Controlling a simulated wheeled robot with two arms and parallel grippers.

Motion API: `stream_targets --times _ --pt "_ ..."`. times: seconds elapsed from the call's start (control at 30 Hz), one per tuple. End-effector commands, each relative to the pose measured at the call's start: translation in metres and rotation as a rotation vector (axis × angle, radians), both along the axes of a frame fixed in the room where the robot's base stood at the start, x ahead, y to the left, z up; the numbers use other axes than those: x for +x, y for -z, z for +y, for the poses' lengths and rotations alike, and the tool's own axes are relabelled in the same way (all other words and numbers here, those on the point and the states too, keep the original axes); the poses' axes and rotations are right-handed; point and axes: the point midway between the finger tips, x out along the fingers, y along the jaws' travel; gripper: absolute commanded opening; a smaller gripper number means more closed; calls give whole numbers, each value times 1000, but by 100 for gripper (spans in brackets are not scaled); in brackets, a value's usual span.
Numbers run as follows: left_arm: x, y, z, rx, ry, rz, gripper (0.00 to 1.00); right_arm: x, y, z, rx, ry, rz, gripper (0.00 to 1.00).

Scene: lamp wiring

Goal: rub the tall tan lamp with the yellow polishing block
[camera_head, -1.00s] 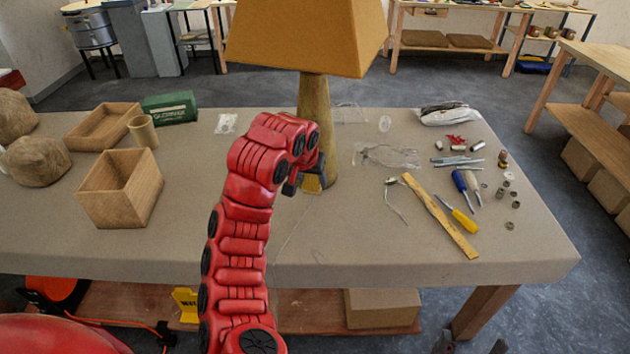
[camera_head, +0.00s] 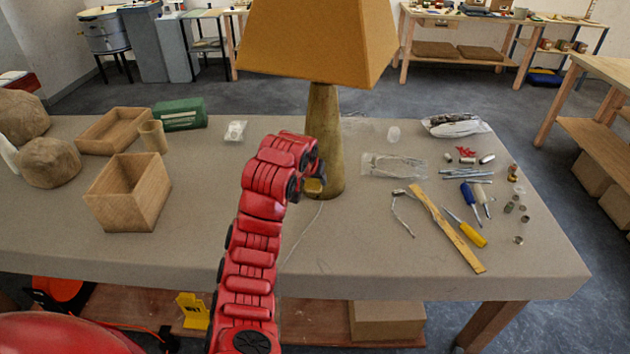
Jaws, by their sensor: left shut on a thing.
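The tall tan lamp (camera_head: 324,140) stands upright on the table, with a wide mustard shade (camera_head: 315,38) on a tapered tan stem. My left gripper (camera_head: 312,181) is at the left side of the stem's lower part. It is shut on the yellow polishing block (camera_head: 314,186), of which only a small part shows. The block is beside the stem; whether it touches cannot be told. The gripper's fingers are mostly hidden by my red arm. My right gripper is not in view.
Right of the lamp lie a plastic bag (camera_head: 393,166), a wooden ruler (camera_head: 445,228), a yellow screwdriver (camera_head: 468,232) and small metal parts. An open wooden box (camera_head: 128,195), a tray (camera_head: 112,131) and a green box (camera_head: 180,114) stand at left. The table's front middle is clear.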

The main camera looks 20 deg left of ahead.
Motion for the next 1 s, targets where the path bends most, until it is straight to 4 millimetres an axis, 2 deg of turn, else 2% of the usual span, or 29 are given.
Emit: stream_targets --times 0.6,1.0 --pt "8 5 6 0 -17 -21 10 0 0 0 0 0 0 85" --pt "19 11 19 4 -45 -62 10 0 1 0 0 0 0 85"
